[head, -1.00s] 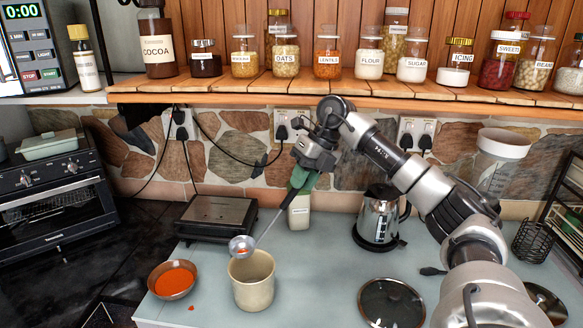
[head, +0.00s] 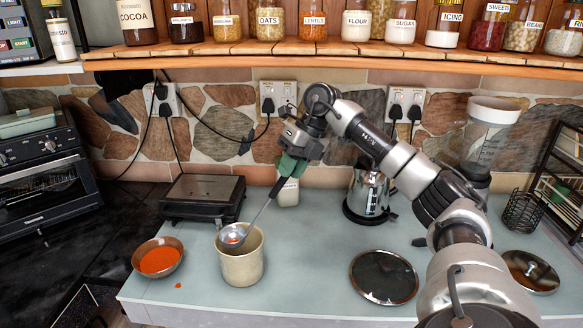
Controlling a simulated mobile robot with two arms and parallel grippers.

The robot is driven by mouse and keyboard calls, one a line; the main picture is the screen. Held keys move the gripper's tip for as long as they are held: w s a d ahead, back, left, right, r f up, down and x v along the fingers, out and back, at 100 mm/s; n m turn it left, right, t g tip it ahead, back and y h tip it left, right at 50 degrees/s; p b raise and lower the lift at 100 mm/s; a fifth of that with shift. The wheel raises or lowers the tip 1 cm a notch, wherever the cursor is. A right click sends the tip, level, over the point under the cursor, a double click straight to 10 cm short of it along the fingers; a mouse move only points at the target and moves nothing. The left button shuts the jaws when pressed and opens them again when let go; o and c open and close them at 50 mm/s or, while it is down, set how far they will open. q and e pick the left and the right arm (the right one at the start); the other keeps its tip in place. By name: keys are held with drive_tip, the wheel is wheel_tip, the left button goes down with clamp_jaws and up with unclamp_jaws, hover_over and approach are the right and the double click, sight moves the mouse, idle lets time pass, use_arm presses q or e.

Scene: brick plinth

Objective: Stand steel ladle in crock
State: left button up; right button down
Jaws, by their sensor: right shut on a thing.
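The steel ladle (head: 257,217) slants down and left from my right gripper (head: 291,165), which is shut on its handle. The ladle's bowl, with a little red stuff in it, is at the mouth of the crock. I cannot tell how far inside it is. The crock (head: 241,266) is a cream, upright pot near the front edge of the grey-blue counter. My left gripper is not in view.
A copper-coloured bowl of red food (head: 158,260) stands left of the crock, with red spots on the counter. A black grill (head: 203,196) is behind. A bottle (head: 288,192), kettle (head: 368,195) and glass lid (head: 384,277) stand to the right. A shelf of jars (head: 330,47) runs above.

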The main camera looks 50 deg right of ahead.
wheel_tip(320, 180, down, 10)
drive_tip(key=b, duration=0.7)
idle(0.4)
drive_tip(key=c, duration=1)
unclamp_jaws()
drive_tip(key=shift+w, duration=0.1)
drive_tip(key=shift+o, duration=0.3)
drive_tip(key=v, duration=1.1)
drive_tip(key=shift+f, duration=0.1)
